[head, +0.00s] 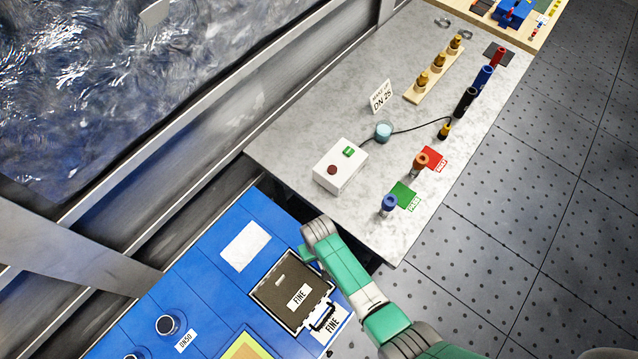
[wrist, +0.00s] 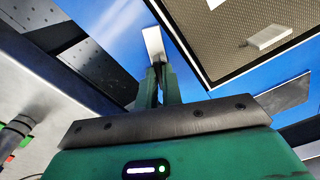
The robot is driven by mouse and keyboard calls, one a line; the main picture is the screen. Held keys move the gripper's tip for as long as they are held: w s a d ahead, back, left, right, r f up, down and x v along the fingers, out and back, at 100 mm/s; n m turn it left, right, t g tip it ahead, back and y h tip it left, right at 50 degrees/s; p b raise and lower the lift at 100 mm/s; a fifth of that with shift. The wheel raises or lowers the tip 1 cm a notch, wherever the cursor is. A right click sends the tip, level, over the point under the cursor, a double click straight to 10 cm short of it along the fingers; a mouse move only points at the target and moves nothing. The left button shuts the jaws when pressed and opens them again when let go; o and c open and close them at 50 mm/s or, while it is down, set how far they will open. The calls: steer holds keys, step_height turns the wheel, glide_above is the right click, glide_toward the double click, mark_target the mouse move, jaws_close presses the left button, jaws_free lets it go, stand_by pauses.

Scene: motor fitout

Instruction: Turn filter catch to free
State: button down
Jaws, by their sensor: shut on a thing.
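The filter, a dark mesh panel in a black frame marked FINE (head: 272,298), lies in the blue panel (head: 205,262). Its mesh and frame corner (wrist: 225,38) show at the upper right of the wrist view. The filter catch (wrist: 153,42), a small pale grey bar, stands beside the frame on the blue surface. My gripper (wrist: 158,76) is shut on the catch's near end. In the head view my gripper (head: 307,253) is at the filter's upper edge, and the catch is hidden there by my arm. I cannot tell its exact angle.
The grey bench (head: 300,130) above holds a white button box (head: 340,170), a blue-topped cylinder (head: 388,205) and an orange-topped one (head: 420,164). A dark gap separates it from the blue panel. A second FINE label (head: 331,326) lies by the filter's lower right.

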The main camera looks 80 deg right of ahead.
steer(key=n, duration=0.4)
steer(key=shift+n, duration=0.4)
stand_by(0.4)
steer(key=c, duration=1.6)
jaws_free()
steer(key=shift+o, duration=0.2)
step_height(320, 180, up, 8)
steer(key=shift+f+p, duration=0.1)
steer(key=shift+p, duration=0.65)
